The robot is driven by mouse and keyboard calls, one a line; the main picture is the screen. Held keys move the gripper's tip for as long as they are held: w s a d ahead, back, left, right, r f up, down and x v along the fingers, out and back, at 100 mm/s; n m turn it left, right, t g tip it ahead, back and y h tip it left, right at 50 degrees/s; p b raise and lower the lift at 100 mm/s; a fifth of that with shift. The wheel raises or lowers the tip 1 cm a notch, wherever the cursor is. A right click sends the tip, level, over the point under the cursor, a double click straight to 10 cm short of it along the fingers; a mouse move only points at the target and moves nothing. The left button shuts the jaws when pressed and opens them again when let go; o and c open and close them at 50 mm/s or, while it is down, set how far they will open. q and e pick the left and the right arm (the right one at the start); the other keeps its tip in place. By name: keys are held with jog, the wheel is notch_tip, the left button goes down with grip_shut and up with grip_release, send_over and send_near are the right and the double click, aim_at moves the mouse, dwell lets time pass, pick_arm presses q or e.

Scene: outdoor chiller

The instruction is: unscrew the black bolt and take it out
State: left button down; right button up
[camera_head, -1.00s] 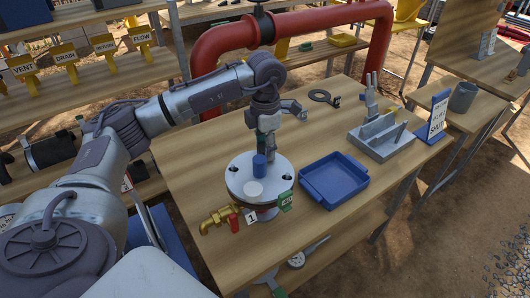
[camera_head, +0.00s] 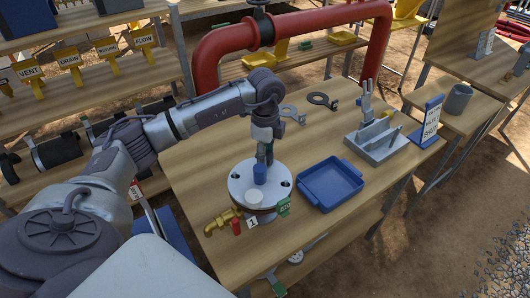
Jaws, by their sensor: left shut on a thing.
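A round pale flange (camera_head: 245,186) stands on the wooden table, with dark bolt holes in its top face. My right gripper is not in view.
A blue tray (camera_head: 331,207) stands right of the flange, its floor empty. A grey holder (camera_head: 376,144) with upright pieces is behind it, beside a sign (camera_head: 431,121). Dark rings (camera_head: 322,99) lie at the back. A brass valve (camera_head: 222,222) juts out front left.

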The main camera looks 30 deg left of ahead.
pick_arm(q)
jog(key=n, duration=0.2)
jog(key=n+p, duration=0.2)
jog(key=n, duration=0.1)
jog(key=shift+s+r+n, duration=0.1)
jog(key=shift+r+n, duration=0.2)
jog(key=shift+r, duration=0.05)
jog(key=shift+f+n+p, duration=0.2)
jog(key=shift+n+p, duration=0.2)
jog(key=shift+n, duration=0.5)
jog(key=shift+f, duration=0.15)
jog(key=c, duration=0.5)
grip_release()
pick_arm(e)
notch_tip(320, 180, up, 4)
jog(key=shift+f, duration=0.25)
pick_arm(q)
jog(key=shift+o, duration=0.4)
